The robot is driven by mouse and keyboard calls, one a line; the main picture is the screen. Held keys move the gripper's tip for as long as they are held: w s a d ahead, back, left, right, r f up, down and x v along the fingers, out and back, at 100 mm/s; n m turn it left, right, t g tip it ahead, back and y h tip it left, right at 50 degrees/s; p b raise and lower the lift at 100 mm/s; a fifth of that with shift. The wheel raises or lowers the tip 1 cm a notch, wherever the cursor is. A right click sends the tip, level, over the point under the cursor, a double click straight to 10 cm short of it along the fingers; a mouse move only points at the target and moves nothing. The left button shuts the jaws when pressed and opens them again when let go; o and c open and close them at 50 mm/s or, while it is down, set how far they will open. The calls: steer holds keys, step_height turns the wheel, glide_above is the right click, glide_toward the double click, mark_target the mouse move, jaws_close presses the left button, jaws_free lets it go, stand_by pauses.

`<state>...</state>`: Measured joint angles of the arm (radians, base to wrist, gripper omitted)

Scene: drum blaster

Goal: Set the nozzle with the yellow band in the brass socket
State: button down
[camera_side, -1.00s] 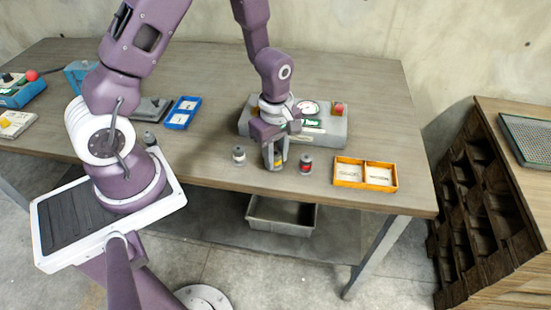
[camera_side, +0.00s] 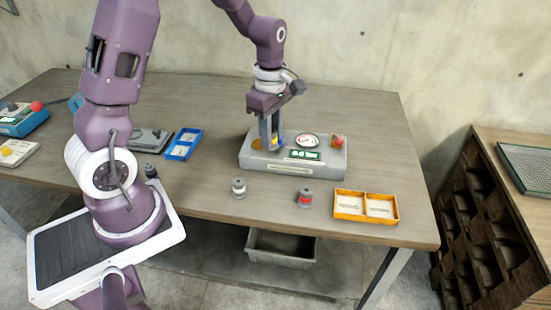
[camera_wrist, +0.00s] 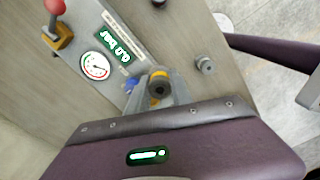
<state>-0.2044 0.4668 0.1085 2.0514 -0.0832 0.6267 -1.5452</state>
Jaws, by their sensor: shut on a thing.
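My gripper (camera_side: 271,143) is shut on the nozzle with the yellow band, and its fingers point down over the left part of the grey console. The nozzle (camera_wrist: 158,85) shows between the fingers in the wrist view as a dark ring with yellow around it. The brass socket (camera_side: 256,144) is a round gold patch on the console's left end, just left of the fingers in the side view. I cannot make it out in the wrist view. A blue part (camera_wrist: 131,84) shows beside the nozzle there. The nozzle's lower end is hidden, and I cannot tell its height above the console.
The console (camera_side: 293,169) carries a gauge (camera_side: 307,141), a green display (camera_side: 304,155) and a red-topped lever (camera_side: 338,141). White-banded (camera_side: 239,188) and red-banded (camera_side: 305,198) nozzles stand in front. An orange tray (camera_side: 366,206) lies right, a blue tray (camera_side: 183,144) left.

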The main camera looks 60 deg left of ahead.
steer(key=a+n, duration=0.1)
steer(key=a, duration=0.1)
steer(key=w+a+n, duration=0.1)
steer(key=a, duration=0.4)
steer(key=shift+w+a+n, duration=0.15)
steer(key=shift+w+n, duration=0.15)
steer(key=shift+n, duration=0.1)
steer(key=shift+a+f, duration=0.15)
steer(key=shift+a, duration=0.05)
steer(key=shift+f, duration=2.05)
steer(key=shift+f, duration=0.35)
steer(key=c, duration=0.7)
jaws_free()
steer(key=shift+o, duration=0.2)
steer(key=shift+r, duration=3)
steer(key=shift+d+r, duration=0.1)
